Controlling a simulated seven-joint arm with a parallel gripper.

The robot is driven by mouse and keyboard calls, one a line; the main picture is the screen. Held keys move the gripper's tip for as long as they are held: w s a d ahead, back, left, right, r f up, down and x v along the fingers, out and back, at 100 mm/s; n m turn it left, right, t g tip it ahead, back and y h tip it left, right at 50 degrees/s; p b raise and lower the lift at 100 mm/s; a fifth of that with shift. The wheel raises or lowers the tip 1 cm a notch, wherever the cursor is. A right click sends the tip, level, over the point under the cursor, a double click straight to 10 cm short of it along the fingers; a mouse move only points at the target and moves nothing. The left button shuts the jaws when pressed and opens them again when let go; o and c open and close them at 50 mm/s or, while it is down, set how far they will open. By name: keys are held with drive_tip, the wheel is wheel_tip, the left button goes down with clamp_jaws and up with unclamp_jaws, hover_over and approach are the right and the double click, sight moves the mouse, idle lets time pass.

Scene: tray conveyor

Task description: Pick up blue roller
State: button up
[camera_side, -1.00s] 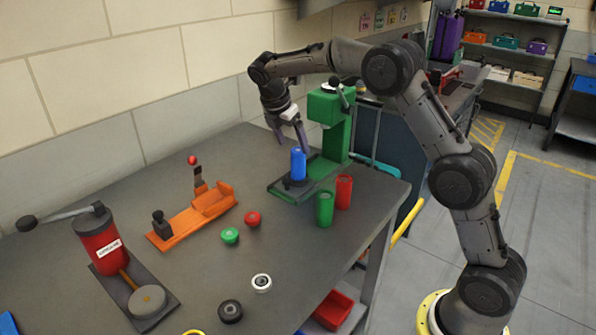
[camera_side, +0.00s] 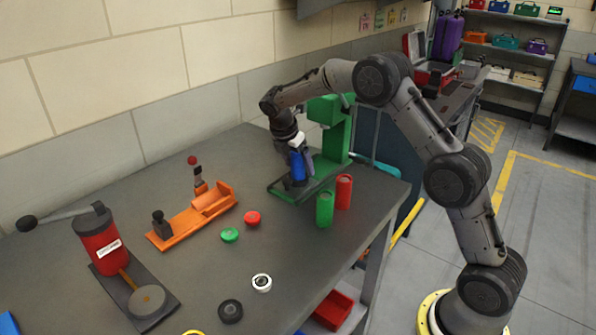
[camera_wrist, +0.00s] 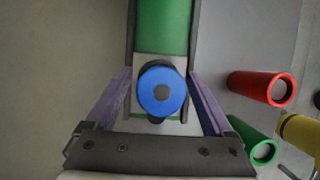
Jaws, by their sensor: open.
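The blue roller (camera_side: 298,168) stands upright on the dark base of the green press (camera_side: 338,140). In the wrist view I look down on the roller's round blue end (camera_wrist: 161,90), with a dark hole in its middle. My gripper (camera_side: 300,160) is open and has come down around the roller. In the wrist view my gripper (camera_wrist: 160,92) has one finger on each side of the roller, with a gap on both sides. The roller's lower part is hidden in the wrist view.
A green roller (camera_side: 324,208) and a red roller (camera_side: 343,191) stand close to the press on the right. The press column rises right behind the blue roller. An orange fixture (camera_side: 190,222) and a red press (camera_side: 100,245) stand farther left.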

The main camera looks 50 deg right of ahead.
clamp_jaws()
drive_tip(key=shift+r, duration=0.1)
drive_tip(key=shift+r, duration=0.1)
idle(0.3)
